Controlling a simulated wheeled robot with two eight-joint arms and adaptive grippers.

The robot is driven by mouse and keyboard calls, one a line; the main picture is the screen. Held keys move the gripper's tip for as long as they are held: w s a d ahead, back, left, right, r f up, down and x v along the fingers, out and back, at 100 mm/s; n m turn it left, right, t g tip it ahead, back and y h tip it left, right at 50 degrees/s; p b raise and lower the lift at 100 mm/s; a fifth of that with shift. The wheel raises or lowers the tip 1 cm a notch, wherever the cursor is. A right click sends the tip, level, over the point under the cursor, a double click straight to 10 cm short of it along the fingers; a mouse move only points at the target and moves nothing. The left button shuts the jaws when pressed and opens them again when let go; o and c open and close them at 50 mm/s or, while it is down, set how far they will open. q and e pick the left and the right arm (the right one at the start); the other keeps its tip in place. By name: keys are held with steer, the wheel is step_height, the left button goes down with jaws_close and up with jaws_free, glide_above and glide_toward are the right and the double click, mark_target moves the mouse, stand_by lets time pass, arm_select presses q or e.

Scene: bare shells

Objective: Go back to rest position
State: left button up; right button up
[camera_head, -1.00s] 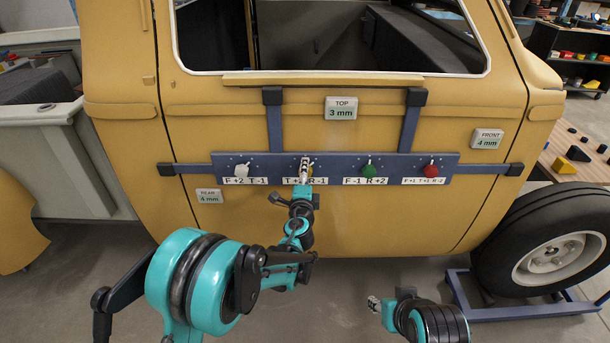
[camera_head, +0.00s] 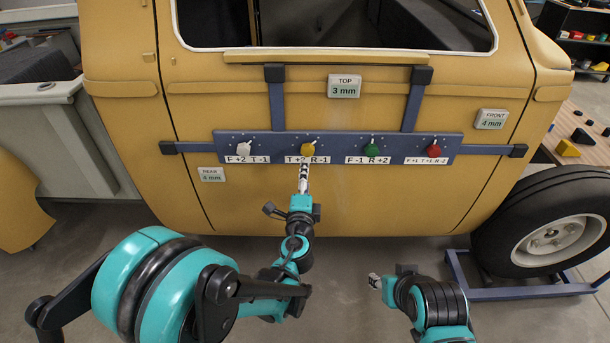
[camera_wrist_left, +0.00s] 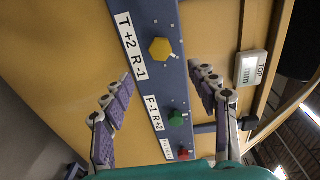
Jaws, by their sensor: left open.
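My left gripper (camera_head: 304,178) is in front of the blue panel (camera_head: 335,140), just below the yellow knob (camera_head: 307,149). In the left wrist view my left gripper (camera_wrist_left: 168,88) has its fingers spread wide with nothing between them. The yellow knob (camera_wrist_left: 160,50) shows beyond the fingers, apart from them. The panel also carries a white knob (camera_head: 243,148), a green knob (camera_head: 372,151) and a red knob (camera_head: 433,149). My right arm shows at the bottom right, and its gripper (camera_head: 375,281) is small and end-on, so its jaws cannot be read.
The panel is strapped on a yellow vehicle door (camera_head: 330,205). Signs read TOP 3 mm (camera_head: 344,86), FRONT 4 mm (camera_head: 491,119) and REAR 4 mm (camera_head: 211,174). A wheel (camera_head: 550,230) on a blue stand (camera_head: 520,290) is at the right. Open floor lies below the door.

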arm_select(q)
steer(key=s+a+r+n+g+y, duration=0.1)
steer(key=s+a+n+g+y, duration=0.15)
steer(key=s+a+n, duration=0.45)
steer(key=s+a+n+g+y, duration=0.2)
steer(key=s+a+n+g, duration=0.15)
steer(key=a, duration=0.65)
steer(key=s+f+n+g+h, duration=0.1)
steer(key=s+n, duration=0.3)
steer(key=s, duration=0.4)
steer(key=s+f+n+g+h, duration=0.2)
steer(key=s+f+n+g, duration=0.1)
steer(key=s, duration=0.6)
steer(key=shift+f+n, duration=0.55)
